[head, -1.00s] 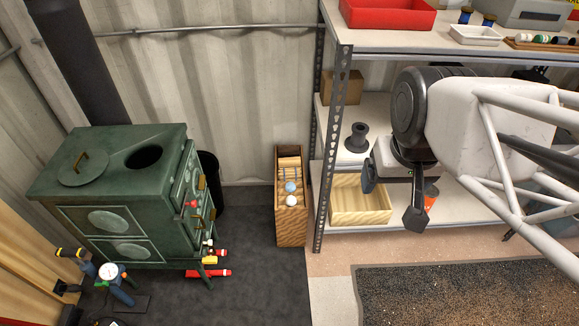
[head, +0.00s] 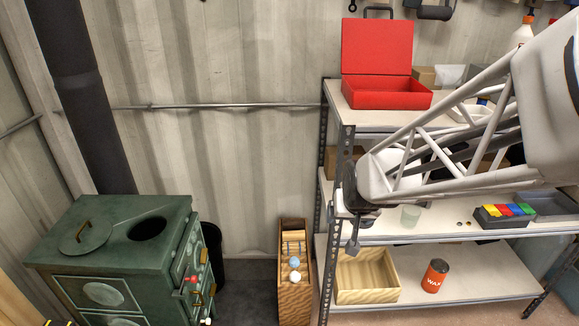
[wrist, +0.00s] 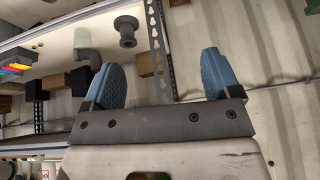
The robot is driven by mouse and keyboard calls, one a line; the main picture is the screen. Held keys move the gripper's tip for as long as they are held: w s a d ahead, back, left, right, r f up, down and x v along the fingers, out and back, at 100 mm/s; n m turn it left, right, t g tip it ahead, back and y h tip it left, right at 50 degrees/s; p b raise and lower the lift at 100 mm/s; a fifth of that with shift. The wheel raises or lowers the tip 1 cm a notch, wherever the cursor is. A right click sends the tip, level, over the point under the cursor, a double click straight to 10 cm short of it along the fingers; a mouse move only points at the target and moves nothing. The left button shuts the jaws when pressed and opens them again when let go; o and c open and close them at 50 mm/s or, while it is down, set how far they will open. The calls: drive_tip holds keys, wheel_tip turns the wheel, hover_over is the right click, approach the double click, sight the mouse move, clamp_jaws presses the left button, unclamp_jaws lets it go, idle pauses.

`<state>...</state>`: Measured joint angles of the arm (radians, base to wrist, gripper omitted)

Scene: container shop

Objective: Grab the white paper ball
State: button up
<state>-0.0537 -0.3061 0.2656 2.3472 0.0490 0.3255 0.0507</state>
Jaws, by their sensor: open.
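A small white ball (head: 295,276), which looks like the paper ball, sits at the front of a narrow wooden box (head: 288,304) on the floor beside the shelf rack. A light blue ball (head: 294,262) is just behind it. My gripper (head: 353,238) is in front of the rack's left post, right of the box and higher in the picture, apart from the ball. In the wrist view my gripper (wrist: 160,82) shows two blue-padded fingers spread wide with nothing between them. The ball does not show in the wrist view.
The metal rack's shelves (head: 440,225) stand close to my gripper, with a wooden tray (head: 368,277) and a wax can (head: 435,276) on the lowest one. A green stove (head: 120,250) and black bin (head: 212,255) stand left of the box. A corrugated wall is behind.

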drive_tip(key=w+a+f+t, duration=0.2)
drive_tip(key=w+a+f, duration=0.2)
drive_tip(key=w+f, duration=0.95)
drive_tip(key=t, duration=0.4)
hover_over(295, 273)
drive_tip(key=s+d, duration=0.2)
drive_tip(key=s, duration=0.4)
wheel_tip(295, 273, down, 32)
drive_tip(key=shift+n+t, duration=0.5)
drive_tip(key=shift+t, duration=0.3)
drive_tip(key=f, duration=0.5)
drive_tip(key=s+f, duration=0.1)
drive_tip(key=f, duration=0.4)
drive_tip(key=s+a+f, duration=0.1)
drive_tip(key=f, duration=0.4)
drive_tip(key=shift+s+a+f, duration=0.1)
drive_tip(key=shift+f, duration=0.2)
drive_tip(key=shift+x, duration=1.3)
drive_tip(key=shift+x, duration=2.65)
